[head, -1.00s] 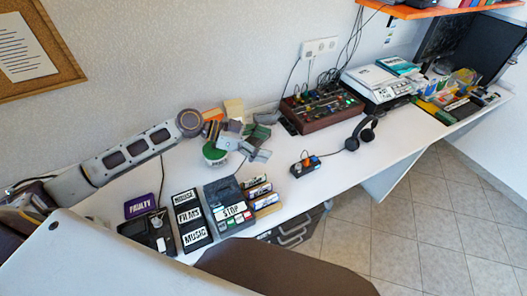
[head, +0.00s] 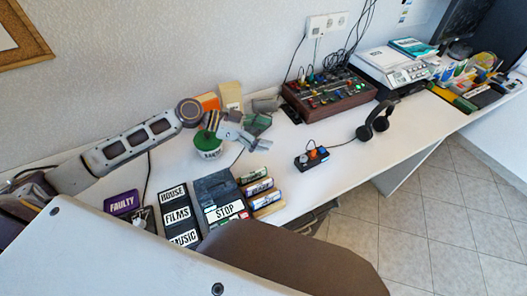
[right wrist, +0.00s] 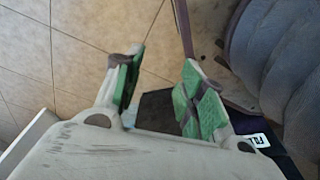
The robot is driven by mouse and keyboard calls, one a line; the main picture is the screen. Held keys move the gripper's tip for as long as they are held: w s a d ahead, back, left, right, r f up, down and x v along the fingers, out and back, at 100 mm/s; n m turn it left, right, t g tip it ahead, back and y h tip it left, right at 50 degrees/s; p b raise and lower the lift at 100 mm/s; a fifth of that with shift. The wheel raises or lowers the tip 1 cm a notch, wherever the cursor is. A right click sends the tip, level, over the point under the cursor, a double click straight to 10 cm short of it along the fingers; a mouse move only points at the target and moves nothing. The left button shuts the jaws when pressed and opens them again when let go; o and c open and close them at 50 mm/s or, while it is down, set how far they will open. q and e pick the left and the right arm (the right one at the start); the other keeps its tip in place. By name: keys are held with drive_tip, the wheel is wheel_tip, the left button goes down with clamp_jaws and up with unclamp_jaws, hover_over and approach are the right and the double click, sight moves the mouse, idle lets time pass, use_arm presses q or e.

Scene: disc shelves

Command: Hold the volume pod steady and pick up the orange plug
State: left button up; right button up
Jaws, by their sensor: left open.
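The volume pod is a small black box (head: 304,163) on the white desk in the head view, right of the labelled cases. The orange plug (head: 323,151) stands upright in its top, at the right end. A small orange-red knob or plug (head: 312,154) sits beside it, and the left end is pale. My left gripper (head: 259,134) is open and empty, above the desk to the left of the pod and apart from it. My right gripper (right wrist: 161,85) shows only in the right wrist view, open with green finger pads and nothing between them, over the tiled floor.
Headphones (head: 376,121) lie right of the pod, with a cable running to it. A mixer (head: 330,97) stands behind. A brown chair (head: 300,265) is in front.

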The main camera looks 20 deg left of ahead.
drive_tip(key=w+a+r+b, duration=0.2)
drive_tip(key=w+r+b, duration=0.3)
drive_tip(key=w+b, duration=0.1)
drive_tip(key=shift+w+b, duration=0.25)
drive_tip(key=shift+b, duration=0.6)
drive_tip(key=shift+c, duration=0.5)
drive_tip(key=shift+w+r, duration=0.1)
